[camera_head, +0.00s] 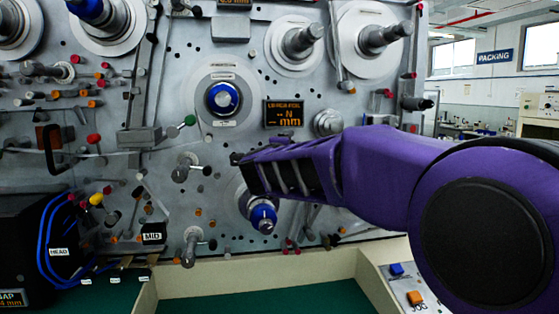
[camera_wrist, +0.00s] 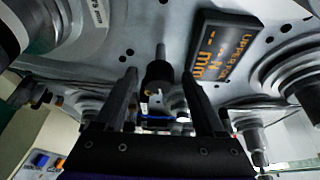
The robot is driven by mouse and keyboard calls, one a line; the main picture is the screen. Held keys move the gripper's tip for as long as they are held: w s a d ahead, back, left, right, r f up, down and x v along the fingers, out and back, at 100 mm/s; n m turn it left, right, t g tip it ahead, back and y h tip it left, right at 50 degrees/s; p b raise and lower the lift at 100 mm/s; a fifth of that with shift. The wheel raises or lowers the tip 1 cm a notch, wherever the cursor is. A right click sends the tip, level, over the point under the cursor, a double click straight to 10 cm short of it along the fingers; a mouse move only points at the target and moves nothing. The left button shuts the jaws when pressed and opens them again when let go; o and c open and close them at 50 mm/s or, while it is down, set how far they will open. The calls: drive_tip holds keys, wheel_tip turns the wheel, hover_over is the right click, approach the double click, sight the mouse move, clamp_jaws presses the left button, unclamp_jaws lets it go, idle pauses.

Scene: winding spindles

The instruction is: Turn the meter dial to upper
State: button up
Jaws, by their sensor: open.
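My gripper (camera_head: 243,172) reaches in from the right in front of the machine panel. In the wrist view my gripper (camera_wrist: 159,76) is open, its two dark fingers apart. A short dark cylinder on a post (camera_wrist: 158,78) shows between the fingertips; I cannot tell whether they touch it. A blue-capped knob on a round plate (camera_head: 222,98) with small labels sits above left of my gripper. A dark display with orange text (camera_head: 283,114) is right of it, and also at upper right in the wrist view (camera_wrist: 222,58). I cannot tell for certain which part is the meter dial.
Another blue-capped knob (camera_head: 263,217) sits just below my gripper. A green-tipped lever (camera_head: 189,120) and several pegs stick out nearby. Large spindles (camera_head: 300,40) stand above. A black box with blue cables (camera_head: 30,240) is at lower left. A button panel (camera_head: 406,285) is at lower right.

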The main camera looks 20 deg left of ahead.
drive_tip(key=s, duration=1.2)
drive_tip(key=shift+s+d+r+b, duration=0.25)
drive_tip(key=shift+s+d+b, duration=0.1)
drive_tip(key=shift+d+b, duration=0.1)
